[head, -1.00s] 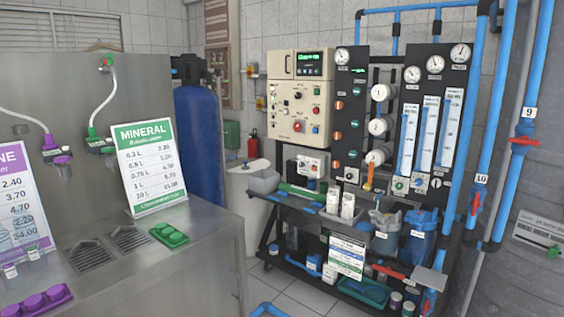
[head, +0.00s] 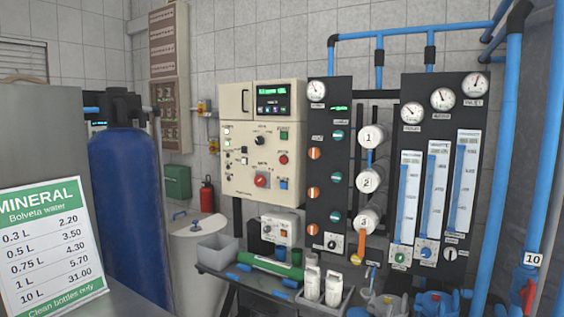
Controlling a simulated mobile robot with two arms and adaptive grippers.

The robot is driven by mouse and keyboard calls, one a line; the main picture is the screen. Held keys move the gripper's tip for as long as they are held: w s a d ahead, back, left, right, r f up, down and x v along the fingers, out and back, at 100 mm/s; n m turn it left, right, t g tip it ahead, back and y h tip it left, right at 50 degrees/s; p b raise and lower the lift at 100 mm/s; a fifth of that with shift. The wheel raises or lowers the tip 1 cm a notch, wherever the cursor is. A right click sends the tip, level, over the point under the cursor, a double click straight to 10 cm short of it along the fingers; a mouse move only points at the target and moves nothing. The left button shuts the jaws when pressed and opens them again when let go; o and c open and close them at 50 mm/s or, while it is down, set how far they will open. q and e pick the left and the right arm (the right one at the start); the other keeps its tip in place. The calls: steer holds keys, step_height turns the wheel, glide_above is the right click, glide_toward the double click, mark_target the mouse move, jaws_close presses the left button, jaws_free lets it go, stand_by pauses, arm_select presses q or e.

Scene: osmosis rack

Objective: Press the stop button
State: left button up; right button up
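The osmosis rack's cream control box (head: 258,140) is on the wall side, left of the dark gauge panel. A small red button (head: 283,159) is on its right side, below a green button (head: 284,135). A larger red knob or button (head: 260,181) sits lower, beside a blue button (head: 283,184). The labels are too small to read, so I cannot tell which is marked stop. Nothing touches or covers the box. Neither of my grippers is in view.
A blue tank (head: 128,205) and a mineral water price sign (head: 52,250) stand at left. A shelf with a green tube (head: 270,264) and white bottles (head: 333,288) juts out below the box. Blue pipes (head: 502,130) run at right. Air before the box looks clear.

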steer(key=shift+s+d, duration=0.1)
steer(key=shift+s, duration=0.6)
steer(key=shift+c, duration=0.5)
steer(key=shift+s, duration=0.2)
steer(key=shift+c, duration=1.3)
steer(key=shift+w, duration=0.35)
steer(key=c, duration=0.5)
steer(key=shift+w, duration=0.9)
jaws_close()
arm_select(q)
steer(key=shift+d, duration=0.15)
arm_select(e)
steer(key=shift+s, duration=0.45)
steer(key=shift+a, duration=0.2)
